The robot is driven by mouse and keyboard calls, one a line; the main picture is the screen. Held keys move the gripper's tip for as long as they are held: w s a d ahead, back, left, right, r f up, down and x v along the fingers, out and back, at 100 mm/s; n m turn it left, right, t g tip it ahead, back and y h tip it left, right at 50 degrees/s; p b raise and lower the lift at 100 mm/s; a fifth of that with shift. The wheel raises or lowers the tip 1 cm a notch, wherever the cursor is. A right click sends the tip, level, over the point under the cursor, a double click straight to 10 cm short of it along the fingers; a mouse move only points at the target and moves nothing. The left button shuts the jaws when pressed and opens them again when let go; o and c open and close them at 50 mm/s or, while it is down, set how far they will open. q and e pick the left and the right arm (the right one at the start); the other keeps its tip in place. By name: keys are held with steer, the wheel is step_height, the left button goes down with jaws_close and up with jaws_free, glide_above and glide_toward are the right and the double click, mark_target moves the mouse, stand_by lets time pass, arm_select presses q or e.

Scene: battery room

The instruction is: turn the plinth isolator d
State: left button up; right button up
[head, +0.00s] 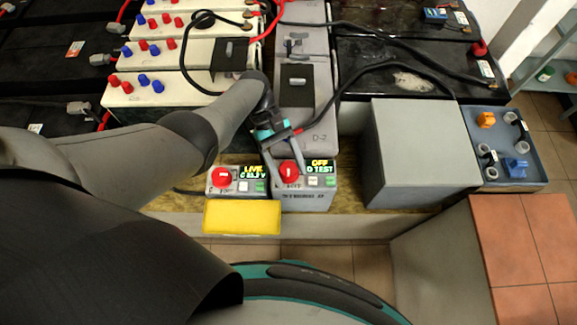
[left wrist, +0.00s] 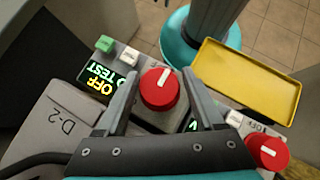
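Plinth isolator D is a grey box with a red round knob (head: 289,171) and a lit display (head: 320,166) reading "OFF" and "D TEST". In the left wrist view its red knob (left wrist: 159,90) carries a white pointer mark, slightly tilted. My left gripper (head: 287,173) reaches down over the box, fingers spread. In the left wrist view the fingertips (left wrist: 160,76) stand on either side of the knob, with narrow gaps visible; contact lower down cannot be told. My right gripper is not in view.
A neighbouring isolator with a red knob (head: 222,177) and a "LIVE" display stands close on the left. A yellow tray (head: 242,217) lies in front. A grey box (head: 420,150) and a blue-grey tray of parts (head: 532,183) are to the right. Batteries and cables lie behind.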

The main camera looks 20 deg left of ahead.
arm_select(q)
steer(key=v, duration=0.8)
steer(key=shift+w+a+r+p, duration=0.2)
steer(key=shift+w+r+p, duration=0.05)
steer(key=shift+p, duration=0.05)
steer(key=b+v, duration=0.1)
steer(key=v, duration=0.5)
steer(key=shift+a+r, duration=0.15)
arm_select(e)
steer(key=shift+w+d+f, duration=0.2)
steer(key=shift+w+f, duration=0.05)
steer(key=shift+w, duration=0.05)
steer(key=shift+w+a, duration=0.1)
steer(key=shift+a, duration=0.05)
